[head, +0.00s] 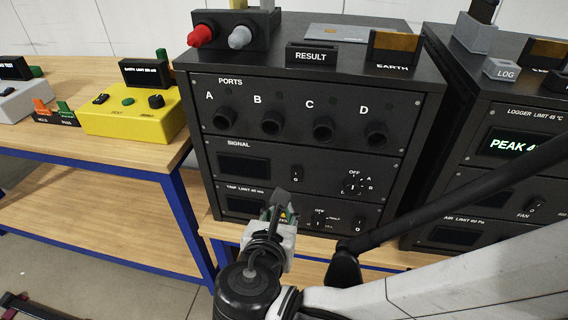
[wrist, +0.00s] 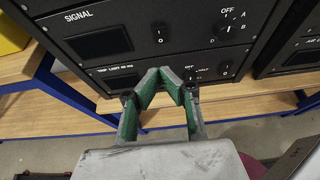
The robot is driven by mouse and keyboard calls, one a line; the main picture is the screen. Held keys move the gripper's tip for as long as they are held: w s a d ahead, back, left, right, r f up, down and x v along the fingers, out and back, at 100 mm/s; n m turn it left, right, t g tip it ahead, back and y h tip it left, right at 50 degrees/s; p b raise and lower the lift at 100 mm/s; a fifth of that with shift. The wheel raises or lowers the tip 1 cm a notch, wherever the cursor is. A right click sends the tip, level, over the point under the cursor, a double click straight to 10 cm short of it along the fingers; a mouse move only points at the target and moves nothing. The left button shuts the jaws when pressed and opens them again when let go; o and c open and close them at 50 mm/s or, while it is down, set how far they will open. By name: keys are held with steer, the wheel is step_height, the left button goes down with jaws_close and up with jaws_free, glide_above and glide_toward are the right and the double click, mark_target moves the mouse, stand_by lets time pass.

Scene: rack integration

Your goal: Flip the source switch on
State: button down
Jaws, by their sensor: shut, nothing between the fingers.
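I can read no label saying source. The black rack (head: 313,130) has a SIGNAL panel with a small I/O rocker switch (head: 296,173) and a rotary selector (head: 353,184) marked OFF. The rocker also shows in the wrist view (wrist: 160,34). The TRIP LIMIT panel below has another rocker switch (head: 358,221) and a knob (head: 319,222). My gripper (head: 281,203) is shut and empty in front of the lower panel, below the SIGNAL rocker. In the wrist view its green-lined fingers (wrist: 163,76) meet at the tips and partly cover the lower panel. I cannot tell the rockers' positions.
Ports A to D (head: 270,122) line the rack's top panel. A RESULT block (head: 311,55) and an EARTH holder (head: 392,52) sit on top. A yellow tester (head: 131,112) stands on the left bench. A logger rack (head: 500,145) stands right, with my arm crossing before it.

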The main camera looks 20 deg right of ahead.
steer(key=b, duration=0.3)
glide_toward(295, 173)
steer(key=w+d+f, duration=0.2)
steer(key=w+f, duration=0.1)
steer(key=shift+w+d, duration=0.3)
steer(key=shift+w, duration=0.3)
steer(key=shift+w+d, duration=0.35)
steer(key=shift+w, duration=0.3)
steer(key=shift+r, duration=0.1)
